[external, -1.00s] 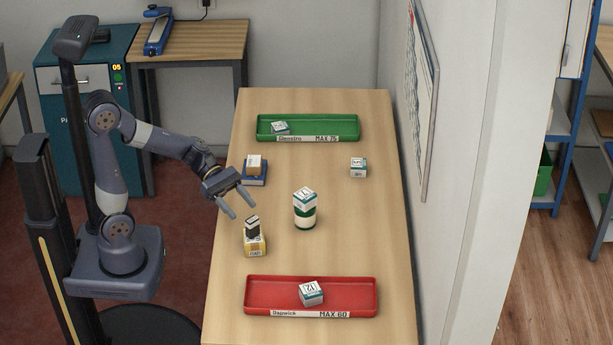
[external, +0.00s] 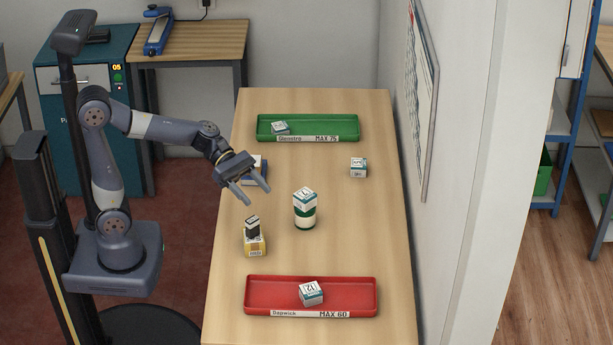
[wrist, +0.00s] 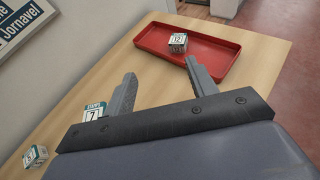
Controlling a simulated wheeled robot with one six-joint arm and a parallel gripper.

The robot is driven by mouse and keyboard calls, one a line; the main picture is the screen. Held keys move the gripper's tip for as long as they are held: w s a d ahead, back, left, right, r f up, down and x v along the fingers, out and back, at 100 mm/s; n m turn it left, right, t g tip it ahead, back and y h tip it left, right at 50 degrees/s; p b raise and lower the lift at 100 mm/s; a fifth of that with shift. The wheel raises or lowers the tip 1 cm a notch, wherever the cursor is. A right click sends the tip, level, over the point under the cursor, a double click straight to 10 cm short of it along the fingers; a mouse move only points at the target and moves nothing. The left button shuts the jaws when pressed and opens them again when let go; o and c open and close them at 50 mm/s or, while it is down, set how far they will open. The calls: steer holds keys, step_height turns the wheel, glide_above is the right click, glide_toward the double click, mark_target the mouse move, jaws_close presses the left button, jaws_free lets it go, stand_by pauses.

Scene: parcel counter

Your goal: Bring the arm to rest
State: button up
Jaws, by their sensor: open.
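My gripper (external: 254,191) is open and empty, held above the left part of the wooden counter (external: 345,225) in the external view. Its two fingers (wrist: 160,85) stand apart in the wrist view with nothing between them but counter behind. My arm (external: 165,130) reaches out from its column at the left, bent at the elbow. Below and to the right of the gripper, a white box marked 7 (external: 304,196) sits on a green and white round container (external: 305,218). The box also shows in the wrist view (wrist: 94,112), partly hidden.
A red tray (external: 260,283) holds a box marked 12 (external: 311,293). A green tray (external: 340,125) holds another box (external: 280,127). A blue item (external: 247,178) is partly hidden by my gripper. A small box (external: 358,167) stands near the wall.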

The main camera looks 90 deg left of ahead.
steer(key=w+a+f+n+t+y+p, duration=0.1)
steer(key=w+a+f+n+y, duration=0.15)
steer(key=w+a, duration=0.45)
steer(key=w+a+f+n+t+y+p, duration=0.1)
steer(key=w+a+n+y, duration=0.3)
steer(key=w+a, duration=0.35)
steer(key=w+a+f+n+t+y+p, duration=0.1)
steer(key=w+a+f+n+t+y, duration=0.2)
steer(key=w+a, duration=0.4)
steer(key=shift+g+y, duration=0.35)
steer(key=shift+g, duration=0.35)
step_height(320, 180, down, 8)
steer(key=b, duration=0.5)
steer(key=shift+a, duration=0.1)
